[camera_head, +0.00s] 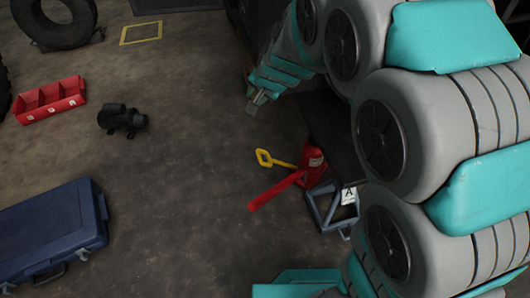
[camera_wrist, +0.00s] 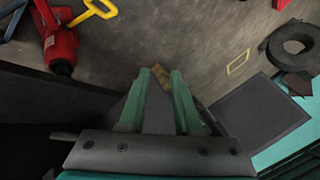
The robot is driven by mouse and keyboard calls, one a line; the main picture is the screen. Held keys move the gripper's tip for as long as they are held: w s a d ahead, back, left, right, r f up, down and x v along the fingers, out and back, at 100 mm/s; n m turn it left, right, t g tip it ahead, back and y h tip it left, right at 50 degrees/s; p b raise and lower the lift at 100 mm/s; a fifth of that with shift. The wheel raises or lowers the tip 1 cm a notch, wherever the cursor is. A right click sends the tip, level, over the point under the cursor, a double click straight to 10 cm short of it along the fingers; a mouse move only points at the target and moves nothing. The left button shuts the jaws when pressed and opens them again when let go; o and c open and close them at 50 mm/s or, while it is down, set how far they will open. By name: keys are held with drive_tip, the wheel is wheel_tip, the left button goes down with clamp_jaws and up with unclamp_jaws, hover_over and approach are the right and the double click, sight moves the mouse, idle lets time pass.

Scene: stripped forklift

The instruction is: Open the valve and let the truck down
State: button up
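A red bottle jack (camera_head: 311,163) stands at the edge of the truck's dark body (camera_head: 336,128). A red bar (camera_head: 274,189) slopes from it to the lower left, and a yellow looped handle (camera_head: 266,158) sticks out to its left. In the wrist view the jack (camera_wrist: 61,48) and the yellow handle (camera_wrist: 98,8) are at the upper left, partly cut off. My gripper (camera_head: 254,105) is above and left of the jack, apart from it. In the wrist view its green fingers (camera_wrist: 160,74) stand apart with nothing held between them. The valve itself cannot be made out.
A blue-grey stand (camera_head: 318,212) with a card marked A (camera_head: 348,196) is beside the jack. A black motor-like part (camera_head: 122,119), a red bin (camera_head: 49,99), a blue case (camera_head: 50,232) and a tire (camera_head: 58,22) lie leftward.

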drive_tip(key=w+a+f+m+t+h, duration=0.25)
drive_tip(key=w+a+f+m, duration=0.2)
drive_tip(key=w, duration=0.55)
drive_tip(key=w+a+f+m+t+h, duration=0.1)
drive_tip(key=w+a+f+m+t, duration=0.35)
drive_tip(key=w, duration=0.55)
wheel_tip(320, 180, down, 10)
drive_tip(key=s+m+t+h, duration=0.1)
drive_tip(key=s+m+h, duration=0.1)
drive_tip(key=m+h, duration=0.35)
drive_tip(key=s+d+f+m+g+h, duration=0.1)
drive_tip(key=s+d+f+m+h, duration=0.2)
drive_tip(key=s+f+h, duration=0.45)
drive_tip(key=s+d+f+m+h, duration=0.3)
drive_tip(key=s+f, duration=0.1)
drive_tip(key=s, duration=0.7)
drive_tip(key=b+x, duration=0.1)
drive_tip(key=x, duration=0.6)
drive_tip(key=shift+f, duration=0.25)
drive_tip(key=shift+w+d, duration=0.1)
drive_tip(key=shift+d, duration=0.05)
